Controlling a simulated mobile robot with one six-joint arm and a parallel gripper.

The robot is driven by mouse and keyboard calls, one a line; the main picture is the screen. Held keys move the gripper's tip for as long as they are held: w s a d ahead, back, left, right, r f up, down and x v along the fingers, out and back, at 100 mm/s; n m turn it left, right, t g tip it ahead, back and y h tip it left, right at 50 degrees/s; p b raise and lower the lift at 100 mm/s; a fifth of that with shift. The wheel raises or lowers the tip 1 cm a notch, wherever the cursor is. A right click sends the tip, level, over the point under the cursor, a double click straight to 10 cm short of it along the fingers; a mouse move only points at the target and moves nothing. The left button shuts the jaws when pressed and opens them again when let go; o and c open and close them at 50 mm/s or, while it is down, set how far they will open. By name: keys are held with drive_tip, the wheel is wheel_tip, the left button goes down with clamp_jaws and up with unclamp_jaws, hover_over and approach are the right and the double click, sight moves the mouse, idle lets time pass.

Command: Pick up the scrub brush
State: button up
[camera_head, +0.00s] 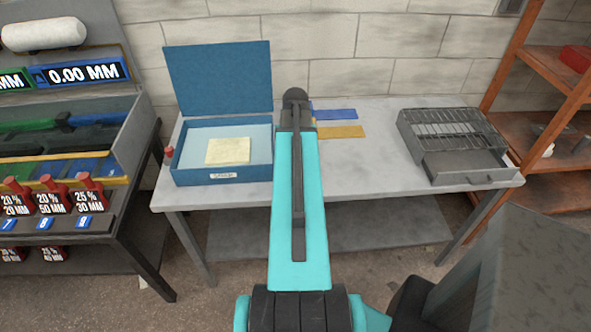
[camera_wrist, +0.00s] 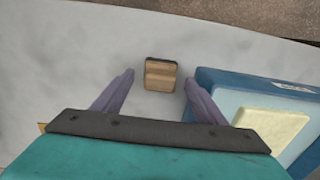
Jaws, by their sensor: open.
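The scrub brush (camera_wrist: 160,74) shows in the wrist view as a small wooden block with a dark far edge, lying on the grey table. My gripper (camera_wrist: 159,78) is open, with one purple finger on each side of the brush in that picture. Clear table shows between the brush and each finger, and nothing is held. I cannot tell how high the fingers are above the table. In the head view my arm covers the brush and the fingers.
An open blue box (camera_head: 222,177) with a yellow note (camera_head: 228,151) stands left of my arm; in the wrist view the box (camera_wrist: 240,84) is close to the right finger. A blue strip (camera_head: 336,115), a yellow strip (camera_head: 341,132) and a metal grill box (camera_head: 466,166) lie right.

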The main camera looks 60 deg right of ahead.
drive_tip(key=shift+f+p, duration=0.35)
drive_tip(key=shift+f, duration=0.95)
drive_tip(key=shift+c, duration=0.2)
drive_tip(key=c, duration=1.2)
drive_tip(key=shift+o, duration=0.2)
drive_tip(key=shift+r, duration=0.1)
drive_tip(key=shift+r+b, duration=1.45)
drive_tip(key=shift+r, duration=3.45)
